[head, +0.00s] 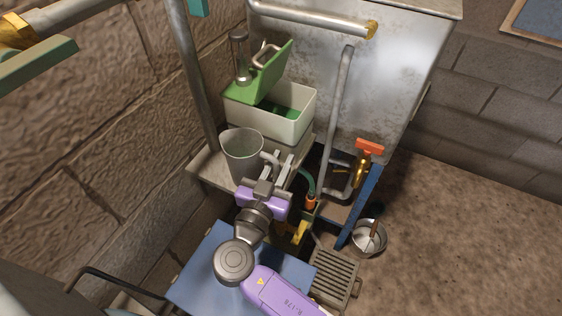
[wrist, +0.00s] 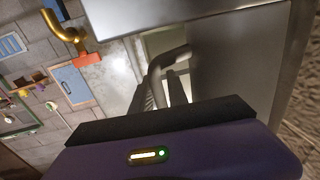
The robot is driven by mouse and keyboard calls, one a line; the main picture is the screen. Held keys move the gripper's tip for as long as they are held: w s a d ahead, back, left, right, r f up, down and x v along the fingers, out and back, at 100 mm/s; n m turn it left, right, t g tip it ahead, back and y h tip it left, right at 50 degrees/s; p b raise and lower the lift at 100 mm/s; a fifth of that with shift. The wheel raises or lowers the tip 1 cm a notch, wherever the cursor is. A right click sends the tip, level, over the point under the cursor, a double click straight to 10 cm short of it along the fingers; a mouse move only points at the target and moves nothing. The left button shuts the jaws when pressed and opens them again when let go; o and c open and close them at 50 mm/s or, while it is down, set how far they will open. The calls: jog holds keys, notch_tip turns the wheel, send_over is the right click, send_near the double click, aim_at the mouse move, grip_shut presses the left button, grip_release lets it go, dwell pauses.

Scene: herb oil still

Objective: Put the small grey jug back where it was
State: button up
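The small grey jug (head: 242,155) is upright at the grey ledge, in front of the white box, with its open mouth facing up. Its curved handle points right, toward my gripper (head: 283,166). The fingers are apart, with a gap between them, and their tips are close to the handle. In the wrist view the bent handle (wrist: 172,58) shows at the fingers (wrist: 164,88). I cannot tell whether a finger touches it. The jug's base is partly hidden.
A white box (head: 291,127) with a raised green lid (head: 265,72) stands behind the jug. A grey pipe, an orange-handled tap (head: 369,148) and a metal pan (head: 369,238) are to the right. The ledge (head: 205,169) meets a stone wall at left.

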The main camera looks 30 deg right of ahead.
jog(key=shift+o, duration=0.8)
jog(key=shift+r, duration=0.2)
jog(key=shift+s+a, duration=0.1)
jog(key=shift+a, duration=0.05)
jog(key=b+v, duration=0.1)
jog(key=v, duration=0.6)
jog(key=shift+s, duration=0.1)
